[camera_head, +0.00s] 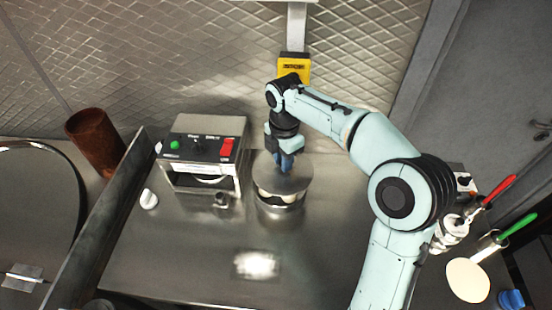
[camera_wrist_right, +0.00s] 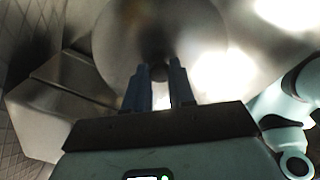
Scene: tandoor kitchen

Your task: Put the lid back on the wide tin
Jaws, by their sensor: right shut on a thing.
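My right gripper (camera_head: 285,165) is shut on the knob of a round metal lid (camera_head: 298,180). In the right wrist view the blue fingers of the right gripper (camera_wrist_right: 160,74) stand on both sides of the knob, and the lid (camera_wrist_right: 125,35) spreads out beyond them. The wide tin (camera_head: 280,213) stands on the steel counter right below the lid. A gap shows at the front between lid and rim, with pale contents visible in it. The far side of the rim is hidden by the lid. My left gripper is not in view.
A metal box with a red switch and green button (camera_head: 205,150) stands close left of the tin. A small white item (camera_head: 148,199) lies further left, near a raised dark edge (camera_head: 105,225). Red- and green-handled utensils (camera_head: 492,192) are at the right. The counter's front is clear.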

